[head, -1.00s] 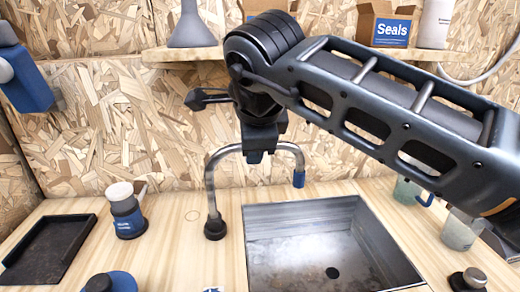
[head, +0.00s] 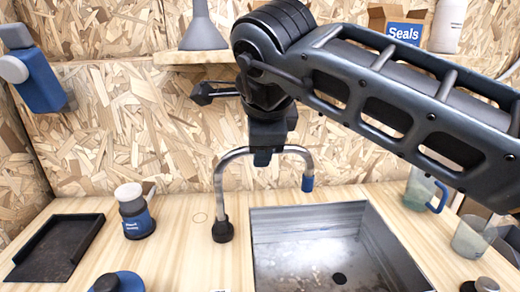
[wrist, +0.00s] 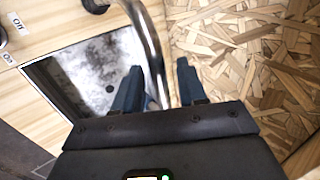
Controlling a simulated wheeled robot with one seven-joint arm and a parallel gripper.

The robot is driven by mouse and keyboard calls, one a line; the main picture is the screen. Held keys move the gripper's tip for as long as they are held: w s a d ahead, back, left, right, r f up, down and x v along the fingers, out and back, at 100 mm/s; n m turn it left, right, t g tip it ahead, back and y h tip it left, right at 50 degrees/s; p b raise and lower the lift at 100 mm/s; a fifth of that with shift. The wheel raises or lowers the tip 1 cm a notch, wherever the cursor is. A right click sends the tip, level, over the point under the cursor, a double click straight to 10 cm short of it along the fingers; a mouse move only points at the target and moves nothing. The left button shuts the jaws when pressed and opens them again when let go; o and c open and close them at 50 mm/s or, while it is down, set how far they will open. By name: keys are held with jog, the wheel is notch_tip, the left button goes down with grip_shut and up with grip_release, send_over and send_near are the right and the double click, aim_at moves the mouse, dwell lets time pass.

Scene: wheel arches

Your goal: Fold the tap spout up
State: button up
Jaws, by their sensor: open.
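The tap spout (head: 219,190) is a bent metal tube with a dark base and a blue tip (head: 308,183). It rises from the counter left of the sink, arches over and points down at its right end. In the wrist view, the spout tube (wrist: 147,35) runs between the two fingers of my gripper (wrist: 158,78). The fingers are open, one on each side of the tube; I cannot tell whether either touches it. In the head view, my gripper (head: 263,158) points down at the middle of the arch, and its fingertips are partly hidden.
The metal sink (head: 310,225) lies below the spout. A dark tray (head: 55,250) and a blue-labelled bottle (head: 135,212) stand left. Clear cups (head: 472,238) stand right. A shelf (head: 190,57) with a funnel (head: 203,30) and a Seals box (head: 404,32) runs above.

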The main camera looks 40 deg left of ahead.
jog(key=v, duration=0.6)
jog(key=shift+b, duration=0.4)
jog(key=shift+s, duration=0.15)
